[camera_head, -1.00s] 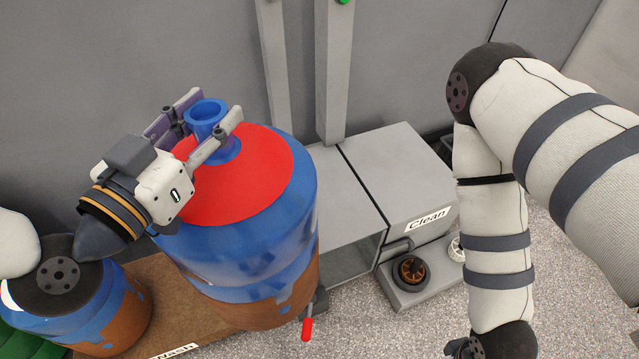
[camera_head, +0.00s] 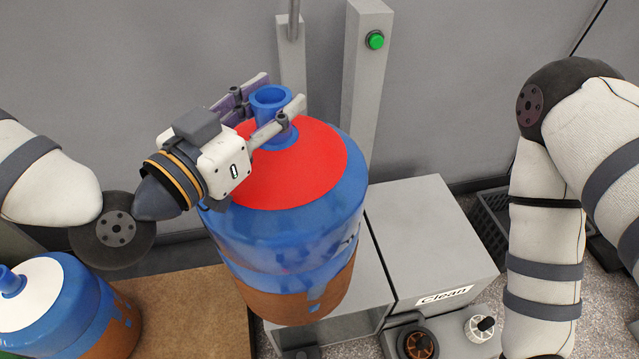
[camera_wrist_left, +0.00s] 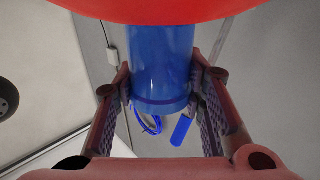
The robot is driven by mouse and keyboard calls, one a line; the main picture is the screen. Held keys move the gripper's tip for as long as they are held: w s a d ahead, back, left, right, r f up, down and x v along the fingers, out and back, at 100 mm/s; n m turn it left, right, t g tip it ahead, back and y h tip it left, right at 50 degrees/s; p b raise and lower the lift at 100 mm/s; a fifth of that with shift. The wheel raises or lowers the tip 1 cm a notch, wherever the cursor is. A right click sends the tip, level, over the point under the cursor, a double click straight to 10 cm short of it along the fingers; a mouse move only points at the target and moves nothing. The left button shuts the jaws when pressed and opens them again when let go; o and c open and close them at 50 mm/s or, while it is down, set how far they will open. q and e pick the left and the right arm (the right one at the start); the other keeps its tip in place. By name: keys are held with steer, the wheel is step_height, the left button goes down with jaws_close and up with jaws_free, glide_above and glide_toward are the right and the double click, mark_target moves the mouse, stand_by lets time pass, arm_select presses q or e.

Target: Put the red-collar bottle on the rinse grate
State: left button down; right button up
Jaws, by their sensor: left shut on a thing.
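The red-collar bottle (camera_head: 300,235) is a large blue jug with a red top and a brown lower part. My left gripper (camera_head: 279,94) is shut on its blue neck, one finger on each side. The left wrist view shows the neck (camera_wrist_left: 160,65) between the fingers, with the red collar (camera_wrist_left: 150,8) above. The bottle is about upright, in front of a grey station. I cannot make out a rinse grate; the bottle hides part of the station's left section (camera_head: 375,285). My right arm is at the right, its gripper out of view.
A grey block (camera_head: 425,235) labelled "Clean" stands right of the bottle. Brown and white knobs (camera_head: 480,325) sit in front of it. A post with a green button (camera_head: 375,40) rises behind.

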arm_select(q)
steer(key=shift+w+d+f, duration=0.1)
steer(key=shift+w, duration=0.2)
steer(key=b, duration=0.2)
glide_above(305, 116)
steer(key=s, duration=0.2)
step_height(305, 116, down, 4)
steer(key=shift+f, duration=0.2)
steer(key=w+f, duration=0.1)
steer(key=f, duration=0.1)
steer(key=w+d+f+b, duration=0.1)
steer(key=w, duration=0.1)
steer(key=shift+f, duration=0.4)
steer(key=shift+w+d+f, duration=0.2)
steer(key=shift+w+f, duration=0.1)
steer(key=shift+w, duration=0.05)
steer(key=shift+w+f, duration=0.15)
steer(key=shift+f, duration=0.1)
steer(key=shift+w+d+f+b, duration=0.15)
steer(key=shift+f+b, duration=0.4)
steer(key=shift+f, duration=1)
arm_select(e)
steer(key=s+f+g, duration=0.2)
steer(key=s+f, duration=0.3)
steer(key=shift+s, duration=0.25)
steer(key=shift+f, duration=0.1)
